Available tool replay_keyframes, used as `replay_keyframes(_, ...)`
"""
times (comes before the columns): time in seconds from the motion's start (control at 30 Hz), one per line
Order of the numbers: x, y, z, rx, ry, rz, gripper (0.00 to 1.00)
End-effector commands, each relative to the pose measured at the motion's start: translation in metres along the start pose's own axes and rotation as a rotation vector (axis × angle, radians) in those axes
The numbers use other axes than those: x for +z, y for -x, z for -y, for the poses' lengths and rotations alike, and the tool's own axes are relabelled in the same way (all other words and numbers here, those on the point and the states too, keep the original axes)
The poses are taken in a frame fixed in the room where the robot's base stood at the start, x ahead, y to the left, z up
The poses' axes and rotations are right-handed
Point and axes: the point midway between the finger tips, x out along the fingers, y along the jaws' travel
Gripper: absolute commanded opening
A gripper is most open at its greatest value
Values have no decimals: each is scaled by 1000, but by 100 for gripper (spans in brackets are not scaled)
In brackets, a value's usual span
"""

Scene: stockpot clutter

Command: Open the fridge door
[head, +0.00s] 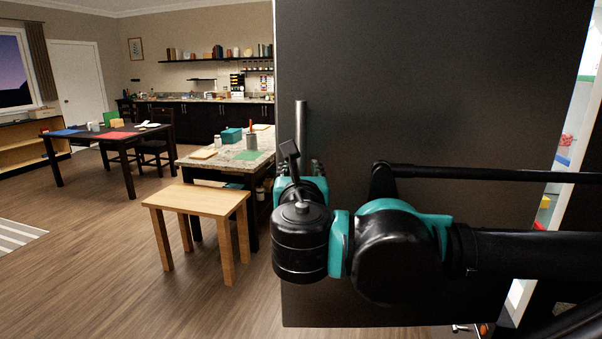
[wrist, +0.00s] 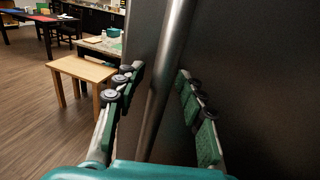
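The fridge door (head: 430,90) is a large dark panel that stands swung open. A lit interior with shelves and coloured items shows past its right edge in the head view. Its vertical metal handle (head: 301,130) runs near the door's left edge and also shows in the wrist view (wrist: 172,60). My gripper (wrist: 158,76) is open, with one finger on each side of the handle and visible gaps between the fingers and the bar. In the head view, my wrist and arm hide most of the gripper and the lower handle.
A small wooden table (head: 200,200) stands left of the door, beside a granite-topped island (head: 235,160). A dark table (head: 100,132) with coloured mats is farther left. Wooden floor (head: 110,260) is clear at the front left.

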Motion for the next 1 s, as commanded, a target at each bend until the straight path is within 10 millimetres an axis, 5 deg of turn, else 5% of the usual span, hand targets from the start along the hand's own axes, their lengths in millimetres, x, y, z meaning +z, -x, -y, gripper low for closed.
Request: replay_keyframes(1.0,0,70,-1,3,0,0,39)
